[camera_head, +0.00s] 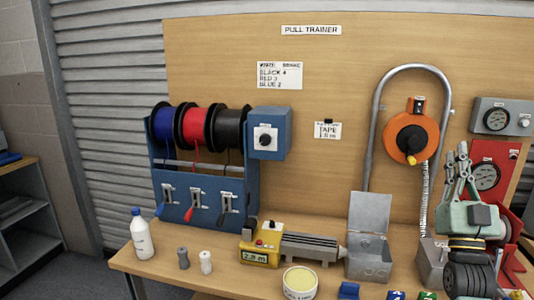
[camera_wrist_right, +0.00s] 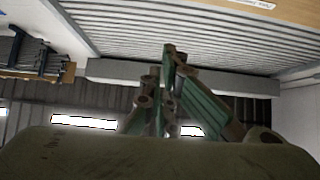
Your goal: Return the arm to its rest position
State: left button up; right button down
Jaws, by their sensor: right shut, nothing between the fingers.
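My right gripper (camera_head: 458,160) is at the right side of the head view, raised in front of the board with its fingers pointing up. Its fingers are together and nothing shows between them. In the right wrist view the closed fingers (camera_wrist_right: 168,85) stand up at the middle, with corrugated wall behind them. My right arm hides part of the bench's right end and part of the red unit with a gauge (camera_head: 487,177). My left gripper is not in either view.
The wooden bench (camera_head: 140,262) holds a white bottle (camera_head: 142,235), a yellow meter (camera_head: 262,245), a tub (camera_head: 300,283) and an open grey box (camera_head: 370,245). A blue rack of spools (camera_head: 205,190) stands at left. A bent conduit (camera_head: 378,110) and an orange reel (camera_head: 411,135) are near my right gripper.

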jog(key=s+a+f+n+g+y, duration=0.15)
jog(key=a+f+g, duration=0.25)
jog(key=f, duration=0.7)
jog(key=s+a+f+n+g+y, duration=0.15)
jog(key=a+f+g, duration=0.25)
jog(key=f, duration=0.6)
jog(key=a+f+g+y, duration=0.2)
jog(key=a+f+g, duration=0.15)
jog(key=f, duration=0.75)
jog(key=s+a+f+g, duration=0.35)
jog(key=s+f, duration=0.25)
jog(key=s, duration=0.4)
jog(key=s+a+f+n+g+y, duration=0.15)
jog(key=s+f+g, duration=0.4)
jog(key=s, duration=0.55)
jog(key=s+a+f+g, duration=0.3)
jog(key=s+f, duration=0.3)
jog(key=s, duration=0.4)
notch_tip(320, 180, down, 26)
jog(key=s+g, duration=0.1)
jog(key=g, duration=0.1)
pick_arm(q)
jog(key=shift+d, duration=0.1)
pick_arm(e)
jog(key=s+d+f, duration=0.2)
jog(key=s+f, duration=1.4)
jog(key=s, duration=0.1)
jog(key=shift+s+d+f+g, duration=0.2)
jog(key=shift+s+d+g, duration=0.05)
jog(key=shift+d+g, duration=0.1)
